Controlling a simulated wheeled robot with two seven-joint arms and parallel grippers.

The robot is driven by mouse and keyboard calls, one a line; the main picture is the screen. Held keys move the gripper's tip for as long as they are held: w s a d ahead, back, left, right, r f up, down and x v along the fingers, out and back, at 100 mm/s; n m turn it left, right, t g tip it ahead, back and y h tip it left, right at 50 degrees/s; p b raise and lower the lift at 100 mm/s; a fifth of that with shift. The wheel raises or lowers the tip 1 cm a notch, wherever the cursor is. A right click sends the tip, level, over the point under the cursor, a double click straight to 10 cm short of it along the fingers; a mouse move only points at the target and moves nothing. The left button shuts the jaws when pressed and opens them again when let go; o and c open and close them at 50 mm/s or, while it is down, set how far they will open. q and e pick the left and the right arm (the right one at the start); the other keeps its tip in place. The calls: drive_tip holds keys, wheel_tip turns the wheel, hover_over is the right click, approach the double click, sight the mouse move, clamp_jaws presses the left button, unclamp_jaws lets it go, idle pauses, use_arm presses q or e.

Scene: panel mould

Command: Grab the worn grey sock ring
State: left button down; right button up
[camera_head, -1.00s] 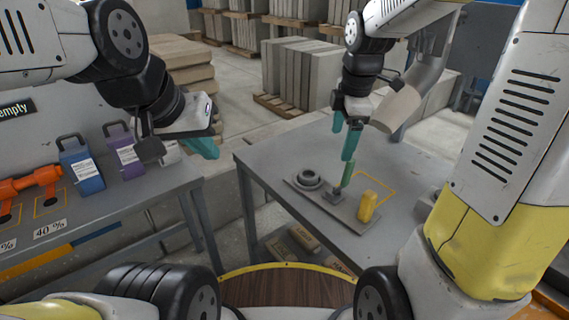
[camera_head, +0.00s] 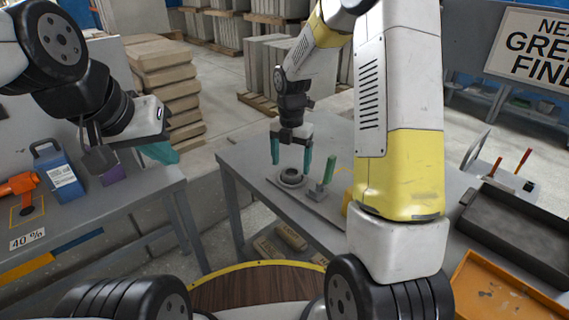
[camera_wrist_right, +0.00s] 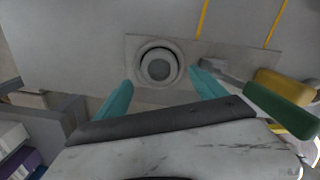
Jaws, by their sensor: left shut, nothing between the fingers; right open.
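The grey sock ring (camera_head: 291,177) sits on a flat grey plate (camera_head: 312,205) on the middle table. In the right wrist view the ring (camera_wrist_right: 159,65) shows from above as a dark round ring around a lighter grey centre. My right gripper (camera_head: 291,162) is open, its teal fingers to either side of the ring in the picture and seemingly above it. Between its fingertips (camera_wrist_right: 160,88) in the wrist view nothing is held. My left gripper (camera_head: 165,152) is shut and empty over the left table, far from the ring.
A green-handled tool (camera_head: 329,170) stands on the plate close to the right of the ring; a yellow block (camera_head: 347,203) is partly hidden by my arm. A blue container (camera_head: 57,172) and orange tool (camera_head: 20,184) are on the left table. A black tray (camera_head: 515,232) is at right.

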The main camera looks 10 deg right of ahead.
sight(291, 173)
wheel_tip(291, 173, down, 3)
drive_tip(key=shift+f, duration=0.15)
drive_tip(key=shift+c, duration=0.4)
drive_tip(key=c, duration=1.4)
